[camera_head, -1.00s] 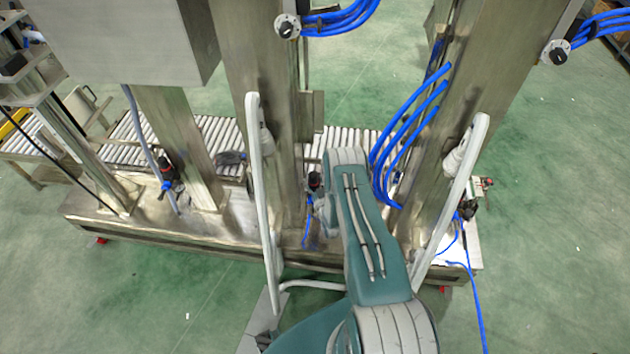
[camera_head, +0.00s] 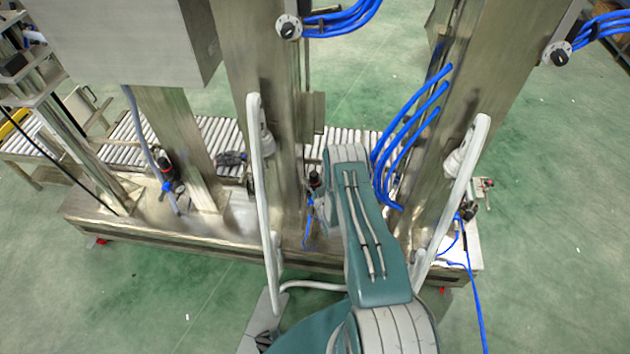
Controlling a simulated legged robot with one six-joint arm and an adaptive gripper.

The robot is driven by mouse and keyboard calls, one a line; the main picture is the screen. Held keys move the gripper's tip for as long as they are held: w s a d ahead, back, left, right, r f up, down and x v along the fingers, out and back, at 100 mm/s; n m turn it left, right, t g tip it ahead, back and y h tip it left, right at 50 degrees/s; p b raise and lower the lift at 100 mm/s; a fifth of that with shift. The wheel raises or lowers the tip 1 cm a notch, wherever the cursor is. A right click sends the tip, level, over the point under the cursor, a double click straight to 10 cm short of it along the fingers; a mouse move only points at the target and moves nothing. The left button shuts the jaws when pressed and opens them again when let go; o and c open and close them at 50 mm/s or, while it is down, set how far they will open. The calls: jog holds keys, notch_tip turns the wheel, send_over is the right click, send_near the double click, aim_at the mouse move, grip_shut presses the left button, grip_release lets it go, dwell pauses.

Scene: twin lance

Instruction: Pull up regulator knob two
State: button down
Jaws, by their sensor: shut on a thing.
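A small black regulator knob (camera_head: 314,178), which I take as regulator knob two, stands low behind the base of the middle steel column, with blue hose below it. My teal arm reaches forward to its right. My gripper (camera_head: 321,206) shows only as a small grey part at the arm's left edge, right at the regulator. The fingertips and their contact are mostly hidden by the arm. It is shut on the knob. Another regulator with a black and red top (camera_head: 164,165) is at the left column, and one more dark fitting (camera_head: 468,210) is at the right.
Steel columns (camera_head: 262,85) rise either side of my arm, with white handle bars (camera_head: 258,180) in front. Blue hoses (camera_head: 405,130) hang close to my arm's right. A roller conveyor (camera_head: 215,133) lies behind. Open green floor (camera_head: 140,300) is in front.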

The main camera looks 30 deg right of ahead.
jog(key=shift+c, duration=2.2)
grip_release()
jog(key=shift+d+r, duration=0.1)
jog(key=shift+r, duration=0.15)
jog(key=shift+f, duration=0.1)
jog(key=shift+s, duration=0.35)
jog(key=s+a, duration=0.1)
jog(key=s, duration=1)
jog(key=shift+s+a, duration=0.15)
jog(key=shift+a, duration=0.1)
